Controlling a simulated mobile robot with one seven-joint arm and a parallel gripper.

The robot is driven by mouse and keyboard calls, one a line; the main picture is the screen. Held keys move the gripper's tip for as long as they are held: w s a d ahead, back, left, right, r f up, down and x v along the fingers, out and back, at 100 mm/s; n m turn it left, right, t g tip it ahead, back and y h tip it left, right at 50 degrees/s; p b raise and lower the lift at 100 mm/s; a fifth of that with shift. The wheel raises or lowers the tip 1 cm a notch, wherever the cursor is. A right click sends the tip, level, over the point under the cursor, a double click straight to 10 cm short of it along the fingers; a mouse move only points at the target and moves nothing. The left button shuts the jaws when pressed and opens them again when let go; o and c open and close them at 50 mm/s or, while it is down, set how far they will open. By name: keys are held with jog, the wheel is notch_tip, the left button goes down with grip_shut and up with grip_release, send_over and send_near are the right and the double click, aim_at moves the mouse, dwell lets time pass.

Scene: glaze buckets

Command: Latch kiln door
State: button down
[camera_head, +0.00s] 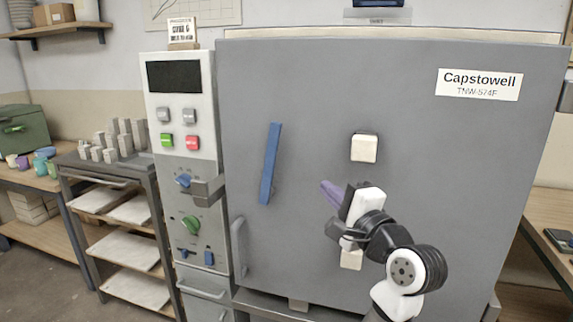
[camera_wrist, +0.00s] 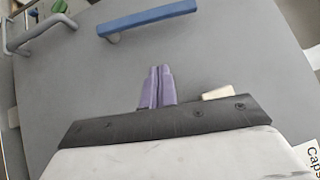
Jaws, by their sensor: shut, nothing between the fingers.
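The grey kiln door (camera_head: 310,100) faces me and carries a Capstowell label. A blue latch bar (camera_head: 271,163) stands nearly upright on its left half, its top leaning slightly right. It also shows in the wrist view (camera_wrist: 147,17), beyond my fingertips. A grey catch bracket (camera_head: 207,191) sticks out at the control panel's edge, left of the bar and apart from it. My gripper (camera_head: 328,190) has purple fingers, shut and empty, in front of the door to the right of the bar. The wrist view shows the fingertips (camera_wrist: 159,70) together, not touching the bar.
A grey pull handle (camera_head: 238,247) sits at the door's lower left. Cream blocks (camera_head: 364,148) are on the door, one partly behind my gripper. The control panel (camera_head: 180,110) with buttons and knobs stands left. A shelf rack (camera_head: 118,225) is further left.

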aim_at(270, 166)
jog(key=p+x, duration=0.1)
jog(key=x, duration=0.3)
jog(key=a+p+x, duration=0.1)
jog(key=x, duration=0.3)
jog(key=s+a+p+x, duration=0.1)
jog(key=x, duration=0.3)
jog(key=shift+w+r, duration=0.1)
jog(key=shift+r, duration=0.15)
jog(key=shift+w+a, duration=0.15)
jog(key=shift+a, duration=0.3)
jog(key=shift+r+p, duration=0.1)
jog(key=shift+p, duration=0.2)
